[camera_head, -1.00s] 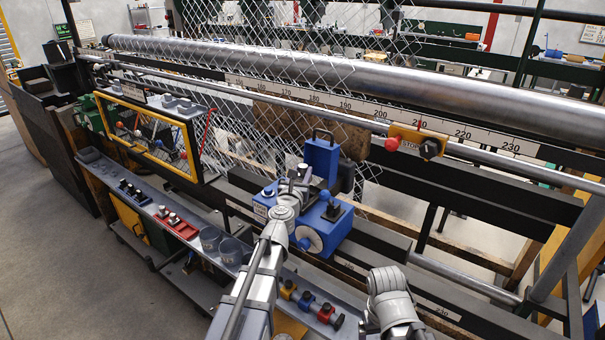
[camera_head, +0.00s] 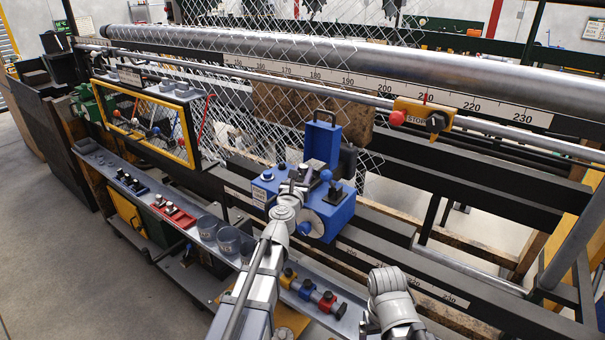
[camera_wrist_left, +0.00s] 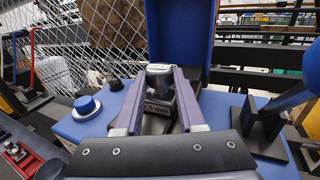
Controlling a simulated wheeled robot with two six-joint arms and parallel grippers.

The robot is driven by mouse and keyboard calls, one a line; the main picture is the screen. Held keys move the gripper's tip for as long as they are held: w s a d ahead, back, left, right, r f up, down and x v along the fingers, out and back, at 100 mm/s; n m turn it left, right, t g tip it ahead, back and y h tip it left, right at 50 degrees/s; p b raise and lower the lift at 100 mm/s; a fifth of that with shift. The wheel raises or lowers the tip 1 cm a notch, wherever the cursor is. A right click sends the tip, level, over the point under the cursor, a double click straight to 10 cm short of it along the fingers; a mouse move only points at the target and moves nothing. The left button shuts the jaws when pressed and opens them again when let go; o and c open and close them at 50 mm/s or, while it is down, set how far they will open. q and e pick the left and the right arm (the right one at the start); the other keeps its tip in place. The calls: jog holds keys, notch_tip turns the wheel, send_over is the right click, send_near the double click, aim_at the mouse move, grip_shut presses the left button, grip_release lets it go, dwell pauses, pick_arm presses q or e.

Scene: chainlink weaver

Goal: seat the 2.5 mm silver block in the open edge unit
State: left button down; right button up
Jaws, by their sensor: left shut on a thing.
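The edge unit (camera_head: 340,212) is a blue box with its lid (camera_head: 322,142) raised, in the middle of the head view. The wrist view shows the lid (camera_wrist_left: 178,32) behind my gripper and blue top surface (camera_wrist_left: 82,128) on the left. My left gripper (camera_head: 300,174) is over the unit's top. In the wrist view its two purple-grey fingers (camera_wrist_left: 160,88) are shut on the silver block (camera_wrist_left: 160,70), between their tips. A label partly reading ".5 mm" shows below the block. The block's underside is hidden, so I cannot tell whether it touches the unit.
A blue-ball lever (camera_wrist_left: 268,115) stands to the right of my fingers, and a round blue button (camera_wrist_left: 86,105) to the left. Chain-link mesh (camera_wrist_left: 85,40) hangs behind. The front shelf holds a red tray (camera_head: 174,216) and grey cups (camera_head: 228,241).

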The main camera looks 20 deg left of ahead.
pick_arm(q)
jog(key=shift+f, duration=0.15)
jog(key=shift+c, duration=2.1)
grip_release()
jog(key=shift+s, duration=0.1)
jog(key=s, duration=0.7)
jog(key=shift+s+d, duration=0.2)
jog(key=shift+s, duration=0.15)
